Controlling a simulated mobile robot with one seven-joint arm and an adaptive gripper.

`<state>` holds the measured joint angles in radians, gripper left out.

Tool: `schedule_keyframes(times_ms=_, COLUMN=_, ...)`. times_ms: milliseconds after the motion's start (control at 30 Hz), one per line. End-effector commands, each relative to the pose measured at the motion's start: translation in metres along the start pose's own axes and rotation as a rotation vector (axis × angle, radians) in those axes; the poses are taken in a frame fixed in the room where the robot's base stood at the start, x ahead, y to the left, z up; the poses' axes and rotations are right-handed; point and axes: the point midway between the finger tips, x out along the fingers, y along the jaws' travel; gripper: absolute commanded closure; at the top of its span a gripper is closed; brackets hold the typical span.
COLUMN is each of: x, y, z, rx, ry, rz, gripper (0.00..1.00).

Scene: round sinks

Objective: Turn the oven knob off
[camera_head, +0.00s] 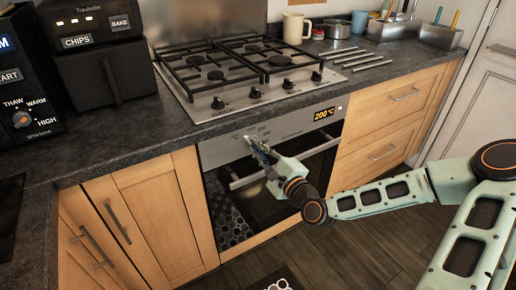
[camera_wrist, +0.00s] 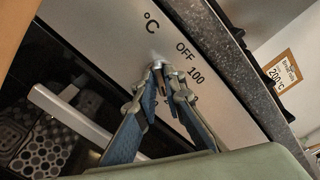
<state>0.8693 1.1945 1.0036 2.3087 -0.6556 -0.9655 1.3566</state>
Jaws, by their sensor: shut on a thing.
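The oven knob (camera_wrist: 157,66) is a small metal knob on that panel, mostly covered by my fingertips. The marks °C, OFF and 100 are printed around it in the wrist view; its pointer is hidden. My gripper (camera_wrist: 167,76) is shut on the knob, with one finger on each side. In the head view my gripper (camera_head: 258,146) reaches the panel's left part, above the oven handle, and hides most of the knob.
The oven handle (camera_head: 285,165) runs across the door just below my gripper. A gas hob (camera_head: 225,108) with several black knobs sits above. An air fryer (camera_head: 100,60) stands on the left counter (camera_head: 110,140). The floor in front is mostly clear.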

Motion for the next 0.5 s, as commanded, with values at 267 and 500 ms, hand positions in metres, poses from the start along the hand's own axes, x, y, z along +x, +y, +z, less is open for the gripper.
schedule_keyframes(times_ms=267, x=-0.0002, y=0.001, z=-0.0007, rx=-0.131, ry=0.001, rz=0.001, gripper=1.0)
schedule_keyframes(times_ms=500, x=-0.0001, y=0.0024, z=-0.0008, rx=-0.341, ry=0.0, rz=0.001, gripper=1.0)
